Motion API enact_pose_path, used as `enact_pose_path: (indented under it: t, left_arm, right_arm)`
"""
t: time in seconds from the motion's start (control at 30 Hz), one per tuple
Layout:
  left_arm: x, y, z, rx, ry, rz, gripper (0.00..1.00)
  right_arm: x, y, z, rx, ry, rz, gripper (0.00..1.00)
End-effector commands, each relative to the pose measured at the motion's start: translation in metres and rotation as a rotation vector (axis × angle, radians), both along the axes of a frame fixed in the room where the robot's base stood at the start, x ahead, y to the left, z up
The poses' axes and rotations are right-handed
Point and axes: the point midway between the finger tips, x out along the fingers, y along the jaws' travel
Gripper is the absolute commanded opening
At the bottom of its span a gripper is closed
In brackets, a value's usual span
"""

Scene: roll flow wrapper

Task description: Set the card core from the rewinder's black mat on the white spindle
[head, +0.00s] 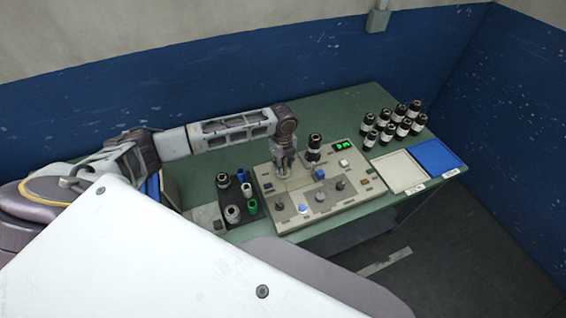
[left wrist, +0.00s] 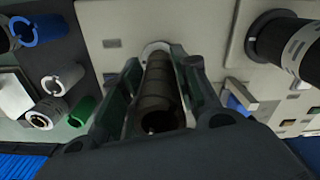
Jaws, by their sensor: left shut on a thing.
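My left gripper (head: 283,172) points down over the pale machine panel. It is shut on a dark brown hollow tube, the card core (left wrist: 160,95), which stands between its fingers in the left wrist view. At the core's far end a white round piece, seemingly the white spindle (left wrist: 154,47), shows on the panel. I cannot tell whether the core is around it or just above it. In the head view the fingers hide most of the core. The black mat (head: 235,193) lies left of the panel. My right gripper is not in view.
Dark, blue, white, green and grey cores stand on the mat. A black roll (head: 314,146) stands on the panel just right of my gripper, with knobs in front. Several black rolls (head: 388,130), a white tray (head: 399,172) and a blue tray (head: 435,158) are at the right.

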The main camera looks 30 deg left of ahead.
Motion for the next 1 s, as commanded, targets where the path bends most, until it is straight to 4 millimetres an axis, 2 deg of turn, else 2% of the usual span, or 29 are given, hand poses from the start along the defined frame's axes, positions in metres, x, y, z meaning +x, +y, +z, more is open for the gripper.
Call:
enact_pose_path:
  t: [0.47,0.5,0.63,0.67,0.9,1.0]
  left_arm:
    - [-0.0001,0.0000,-0.0007,0.000,0.000,0.000,0.13]
    - [-0.0001,0.0000,-0.0007,0.000,0.000,0.000,0.36]
    - [-0.0002,0.0000,-0.0007,0.000,0.000,0.000,0.52]
    - [-0.0002,0.0000,-0.0007,0.000,0.000,0.000,0.56]
    - [-0.0003,0.0001,-0.0007,0.000,0.000,0.000,0.57]
    - [-0.0003,0.0001,-0.0007,0.000,0.000,0.000,0.70]
  right_arm:
    - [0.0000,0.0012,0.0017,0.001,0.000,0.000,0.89]
    - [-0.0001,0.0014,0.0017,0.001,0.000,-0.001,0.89]
    - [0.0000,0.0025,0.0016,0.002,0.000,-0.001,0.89]
    - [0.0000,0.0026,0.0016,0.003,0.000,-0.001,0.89]
    - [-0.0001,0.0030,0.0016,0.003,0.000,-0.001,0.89]
    - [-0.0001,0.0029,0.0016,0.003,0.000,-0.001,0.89]
